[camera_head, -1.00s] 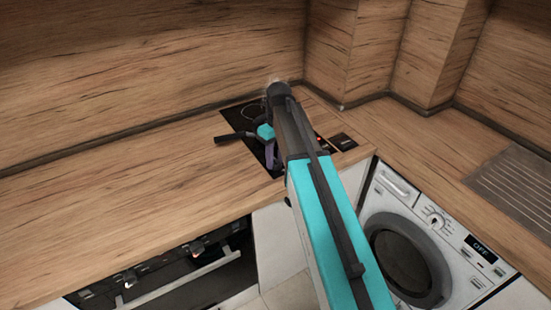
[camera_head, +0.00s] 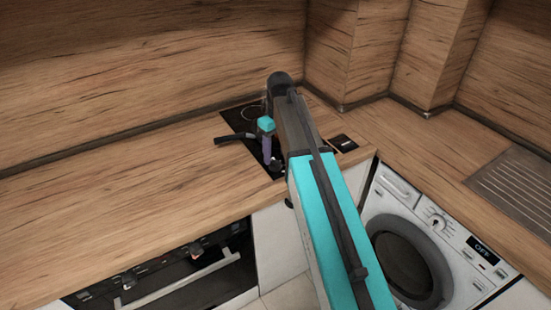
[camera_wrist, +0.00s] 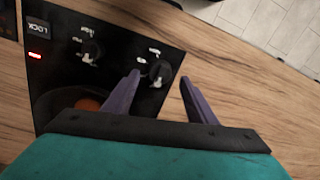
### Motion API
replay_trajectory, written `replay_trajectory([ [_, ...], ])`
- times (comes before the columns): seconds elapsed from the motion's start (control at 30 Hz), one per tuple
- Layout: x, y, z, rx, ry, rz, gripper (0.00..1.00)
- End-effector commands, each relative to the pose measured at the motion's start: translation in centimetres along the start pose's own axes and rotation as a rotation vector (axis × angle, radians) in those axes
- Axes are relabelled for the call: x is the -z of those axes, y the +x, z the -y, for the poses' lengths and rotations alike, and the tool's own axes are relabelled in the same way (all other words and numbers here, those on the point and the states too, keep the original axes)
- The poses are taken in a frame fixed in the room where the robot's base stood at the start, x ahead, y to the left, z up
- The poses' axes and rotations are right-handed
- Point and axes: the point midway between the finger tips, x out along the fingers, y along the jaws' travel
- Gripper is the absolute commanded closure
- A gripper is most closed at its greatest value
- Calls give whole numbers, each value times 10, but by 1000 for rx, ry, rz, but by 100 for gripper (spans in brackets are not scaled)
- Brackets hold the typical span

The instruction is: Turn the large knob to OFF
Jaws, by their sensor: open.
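The black cooktop (camera_head: 237,119) is set into the wooden counter. In the wrist view its panel (camera_wrist: 125,38) carries two dark knobs with light pointers, one on the left (camera_wrist: 92,50) and one on the right (camera_wrist: 160,72). Their labels are too small to read, so I cannot tell which is the large one. My gripper (camera_wrist: 159,80) is open, with its purple fingers either side of the right knob in the picture; contact is not clear. In the head view my gripper (camera_head: 268,162) points down over the cooktop's front part.
A LOCK key (camera_wrist: 38,28) and a red light (camera_wrist: 35,56) are on the panel. An orange glow (camera_wrist: 88,104) shows on the cooktop. A washing machine (camera_head: 408,250) reading OFF stands right, an oven (camera_head: 180,270) left. The left counter (camera_head: 120,185) is clear.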

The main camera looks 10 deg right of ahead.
Motion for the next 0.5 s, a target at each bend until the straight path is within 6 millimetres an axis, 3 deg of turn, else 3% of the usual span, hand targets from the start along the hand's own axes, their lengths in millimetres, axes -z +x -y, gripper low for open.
replay_trajectory([
  [0.5, 1, -62, -1, 0, -1, -1, 48],
])
